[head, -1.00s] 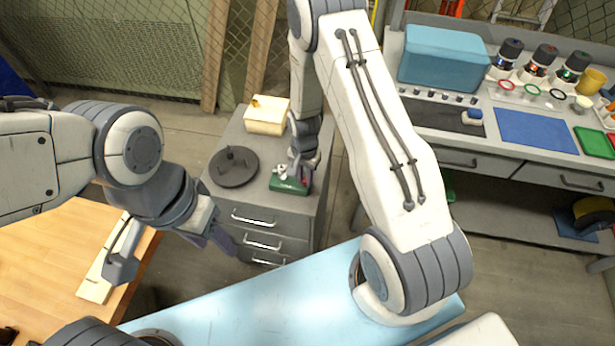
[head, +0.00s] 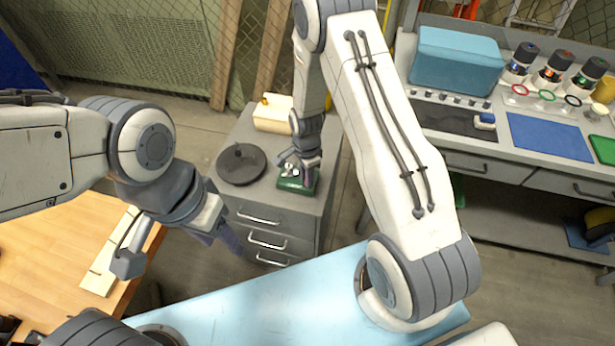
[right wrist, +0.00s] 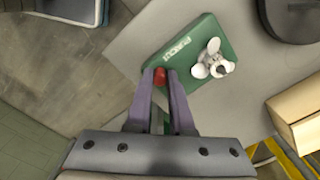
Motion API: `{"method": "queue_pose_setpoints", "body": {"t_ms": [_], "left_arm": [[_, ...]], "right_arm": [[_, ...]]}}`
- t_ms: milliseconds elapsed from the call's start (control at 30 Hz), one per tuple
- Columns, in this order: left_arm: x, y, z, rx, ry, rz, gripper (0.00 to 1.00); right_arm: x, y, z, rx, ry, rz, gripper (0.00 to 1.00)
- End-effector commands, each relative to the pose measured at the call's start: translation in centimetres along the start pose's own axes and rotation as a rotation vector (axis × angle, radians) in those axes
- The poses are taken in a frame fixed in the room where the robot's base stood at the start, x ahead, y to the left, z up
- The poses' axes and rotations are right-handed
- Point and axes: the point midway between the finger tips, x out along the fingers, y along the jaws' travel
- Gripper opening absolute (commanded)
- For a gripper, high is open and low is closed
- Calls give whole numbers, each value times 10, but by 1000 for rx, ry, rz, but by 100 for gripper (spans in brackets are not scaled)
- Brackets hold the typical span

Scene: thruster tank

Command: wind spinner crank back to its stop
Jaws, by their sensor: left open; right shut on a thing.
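The spinner's green base (head: 289,185) sits on top of the grey drawer cabinet. In the right wrist view, the green base (right wrist: 193,62) carries pale lettering and a white multi-bladed spinner (right wrist: 213,60). A red crank knob (right wrist: 159,76) lies between the fingertips of my right gripper (right wrist: 160,84), which is shut on it at the base's edge. The rest of the crank is hidden by the fingers. In the head view, my right gripper (head: 309,174) reaches down at the base's right side. My left gripper (head: 226,238) is open and empty, in front of the cabinet.
A dark round stand (head: 240,165) and a cream box (head: 273,113) share the cabinet top (head: 262,195) with the base. A wooden table (head: 55,235) is at left. A workbench with a teal case (head: 456,62) stands at right.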

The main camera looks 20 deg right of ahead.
Motion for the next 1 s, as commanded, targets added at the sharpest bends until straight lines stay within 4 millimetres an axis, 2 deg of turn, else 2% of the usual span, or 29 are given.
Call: {"method": "queue_pose_setpoints", "body": {"t_ms": [367,400,433,467,800,867,1000], "left_arm": [[0,0,0,0,0,0,50],[0,0,0,0,0,0,50],[0,0,0,0,0,0,50],[0,0,0,0,0,0,50],[0,0,0,0,0,0,50],[1,0,0,0,0,0,50],[4,0,0,0,0,0,50]], "right_arm": [[-1,-1,0,4,0,-2,0],[-1,-1,0,4,0,-2,32],[-1,-1,0,4,0,-2,43],[-1,-1,0,4,0,-2,50],[-2,-1,0,3,0,-2,50],[-6,-1,0,3,0,-2,50],[-26,-2,0,3,1,-7,50]]}}
